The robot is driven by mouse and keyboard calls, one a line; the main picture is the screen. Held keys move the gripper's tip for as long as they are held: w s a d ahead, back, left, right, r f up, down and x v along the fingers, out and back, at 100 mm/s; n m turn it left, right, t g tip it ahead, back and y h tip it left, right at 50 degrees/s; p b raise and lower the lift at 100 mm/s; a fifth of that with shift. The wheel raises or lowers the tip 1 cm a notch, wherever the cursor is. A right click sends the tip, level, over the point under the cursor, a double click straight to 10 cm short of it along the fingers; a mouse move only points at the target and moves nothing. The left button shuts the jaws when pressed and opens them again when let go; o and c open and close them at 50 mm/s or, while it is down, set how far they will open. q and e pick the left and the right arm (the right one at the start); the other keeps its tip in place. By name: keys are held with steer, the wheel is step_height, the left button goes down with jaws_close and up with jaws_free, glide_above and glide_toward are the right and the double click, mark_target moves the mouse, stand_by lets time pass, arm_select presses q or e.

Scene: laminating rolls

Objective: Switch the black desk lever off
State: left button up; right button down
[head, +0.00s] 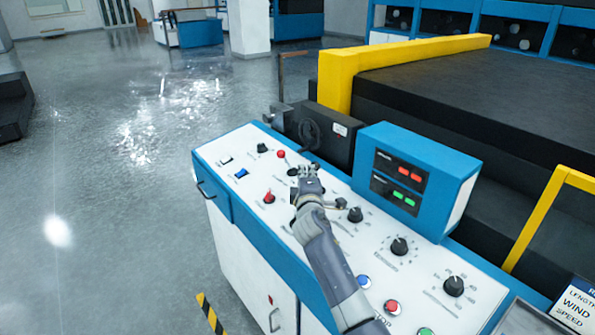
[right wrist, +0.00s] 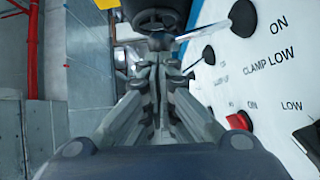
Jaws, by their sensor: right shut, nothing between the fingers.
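The control desk's white top (head: 236,145) carries several switches and knobs. A small black lever or knob (head: 262,148) stands near its far left corner. Another black base (head: 293,171) sits right beside my right gripper (head: 308,168), partly hidden by it. In the right wrist view, two black round bases with pale rods show at the right, one at the top (right wrist: 243,18) and one closer to the fingers (right wrist: 208,55). I cannot tell which is the desk lever. My right gripper (right wrist: 157,80) is shut and empty, low over the desk. My left gripper is out of view.
Close by are a red-knobbed lever (head: 281,154), a red switch (head: 269,196), a blue switch (head: 241,173) and several black dials (head: 399,246). A blue display box (head: 430,165) stands at right. A handwheel (head: 308,133) is behind the desk. The floor at left is clear.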

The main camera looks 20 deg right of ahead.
mark_target(316, 164)
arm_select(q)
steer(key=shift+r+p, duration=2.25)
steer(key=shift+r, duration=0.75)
arm_select(e)
steer(key=shift+w+d+r+m+g+y, duration=0.1)
steer(key=shift+w+d+r+m+g, duration=0.15)
steer(key=shift+d, duration=0.25)
steer(key=shift+w+d+r+m+g+y, duration=0.1)
steer(key=shift+w+d+r+m+g, duration=0.1)
steer(key=shift+d+m, duration=0.25)
steer(key=shift+w+d+r+m+g+y, duration=0.15)
steer(key=shift+d+r+m+g, duration=0.1)
steer(key=shift+d, duration=0.35)
steer(key=shift+d, duration=0.1)
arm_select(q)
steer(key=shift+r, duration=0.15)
